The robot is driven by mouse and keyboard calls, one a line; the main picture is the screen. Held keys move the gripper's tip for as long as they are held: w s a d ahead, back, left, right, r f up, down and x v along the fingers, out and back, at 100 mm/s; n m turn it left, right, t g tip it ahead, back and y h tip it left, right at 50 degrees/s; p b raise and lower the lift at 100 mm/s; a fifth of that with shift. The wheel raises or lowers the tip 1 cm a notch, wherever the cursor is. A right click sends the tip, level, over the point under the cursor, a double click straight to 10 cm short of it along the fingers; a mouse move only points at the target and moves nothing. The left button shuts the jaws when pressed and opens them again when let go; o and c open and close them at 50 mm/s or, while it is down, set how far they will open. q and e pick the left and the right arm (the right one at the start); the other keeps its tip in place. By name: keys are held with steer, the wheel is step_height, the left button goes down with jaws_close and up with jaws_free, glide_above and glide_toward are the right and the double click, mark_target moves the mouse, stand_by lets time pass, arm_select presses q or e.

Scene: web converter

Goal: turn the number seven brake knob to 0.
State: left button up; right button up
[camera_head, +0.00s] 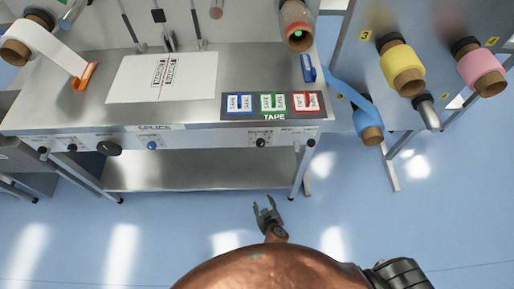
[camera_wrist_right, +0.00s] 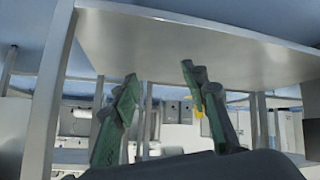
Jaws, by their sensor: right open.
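I cannot make out a knob marked seven in either view. Several knobs sit along the front edge of the splice table in the head view: a large black knob (camera_head: 109,148), a blue knob (camera_head: 152,145), and a black knob (camera_head: 261,142) below the tape panel. Their scale markings are too small to read. My right gripper (camera_head: 266,208) is open and empty, in front of the table and apart from it. In the right wrist view the two fingers (camera_wrist_right: 160,95) stand apart with nothing between them. My left gripper is not in view.
The steel splice table (camera_head: 90,105) has a lower shelf (camera_head: 200,170) and legs. A panel at right carries a yellow roll (camera_head: 398,60), a pink roll (camera_head: 478,68) and a blue roll (camera_head: 366,122). An orange tape holder (camera_head: 84,76) is at left. Blue floor is clear in front.

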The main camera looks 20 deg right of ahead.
steer(key=w+a+r+m+t+h+b, duration=0.1)
steer(key=w+a+r+t+b, duration=0.1)
steer(key=r, duration=0.6)
steer(key=w+a+r+m+t+b, duration=0.1)
steer(key=w+r+m+t+b, duration=0.15)
steer(key=r, duration=0.45)
steer(key=m+t+h+b, duration=0.3)
steer(key=m, duration=0.2)
glide_toward(261, 145)
steer(key=w, duration=0.2)
steer(key=b+x, duration=0.1)
steer(key=x, duration=0.4)
steer(key=shift+d+f, duration=0.1)
steer(key=shift+d, duration=0.15)
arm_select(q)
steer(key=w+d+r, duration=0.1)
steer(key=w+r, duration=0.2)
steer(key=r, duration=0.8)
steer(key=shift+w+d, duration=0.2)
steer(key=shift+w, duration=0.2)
arm_select(e)
steer(key=shift+x, duration=0.8)
steer(key=shift+c, duration=0.3)
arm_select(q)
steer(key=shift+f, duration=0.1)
arm_select(e)
jaws_close()
